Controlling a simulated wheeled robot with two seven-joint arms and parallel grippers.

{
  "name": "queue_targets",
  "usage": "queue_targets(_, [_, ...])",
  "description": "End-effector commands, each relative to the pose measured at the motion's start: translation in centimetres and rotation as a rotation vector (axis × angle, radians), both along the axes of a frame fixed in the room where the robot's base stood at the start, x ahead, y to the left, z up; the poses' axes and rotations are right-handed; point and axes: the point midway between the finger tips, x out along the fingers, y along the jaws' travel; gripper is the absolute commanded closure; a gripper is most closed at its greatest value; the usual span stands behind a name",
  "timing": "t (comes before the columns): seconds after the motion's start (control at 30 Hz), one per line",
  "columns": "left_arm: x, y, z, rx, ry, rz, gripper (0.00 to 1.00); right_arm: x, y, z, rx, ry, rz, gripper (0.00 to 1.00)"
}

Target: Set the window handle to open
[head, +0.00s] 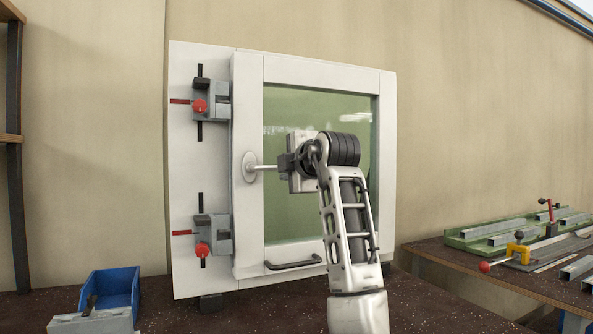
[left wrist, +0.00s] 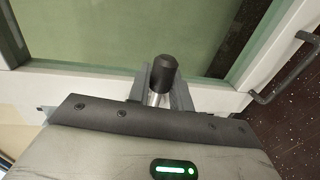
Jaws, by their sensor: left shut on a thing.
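The white-framed window (head: 254,110) with a greenish pane stands upright on the bench and looks closed. Its handle (head: 264,168) has a round rosette on the left side of the frame. The silver lever points right, about level, into my left gripper (head: 290,165), which hides its outer end. In the left wrist view, my left gripper (left wrist: 161,97) is shut on the handle, with the black end knob (left wrist: 163,72) showing between the fingers. My right gripper is not in view.
Two clamps with red knobs, upper (head: 211,100) and lower (head: 213,235), sit on the left board. A dark bar pull (head: 293,263) is low on the frame. A blue bin (head: 109,290) stands at left. Profiles and clamps lie on a green tray (head: 470,243) at right.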

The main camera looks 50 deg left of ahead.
Motion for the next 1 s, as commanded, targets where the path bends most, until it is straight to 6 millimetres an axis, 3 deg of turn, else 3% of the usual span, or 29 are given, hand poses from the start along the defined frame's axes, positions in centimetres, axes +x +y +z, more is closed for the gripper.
queue_targets(0.23, [-0.1,0.0,0.1,0.001,-0.002,0.004,1.00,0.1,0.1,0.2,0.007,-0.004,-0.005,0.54])
queue_targets(0.27, [-0.1,0.0,0.1,0.001,-0.002,0.004,0.73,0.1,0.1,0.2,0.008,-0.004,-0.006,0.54])
queue_targets(0.3, [-0.1,0.0,0.1,0.001,-0.002,0.004,0.62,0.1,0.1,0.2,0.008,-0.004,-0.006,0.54])
queue_targets(0.33, [-0.1,0.0,0.1,0.001,-0.002,0.004,0.59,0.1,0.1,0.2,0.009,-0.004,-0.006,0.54])
queue_targets(0.73, [-0.1,-1.0,0.2,0.002,0.000,-0.001,0.59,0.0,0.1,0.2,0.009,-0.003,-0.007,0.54])
queue_targets(1.0, [-1.2,-6.5,1.1,0.001,-0.003,-0.005,0.59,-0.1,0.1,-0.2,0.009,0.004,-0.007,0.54])
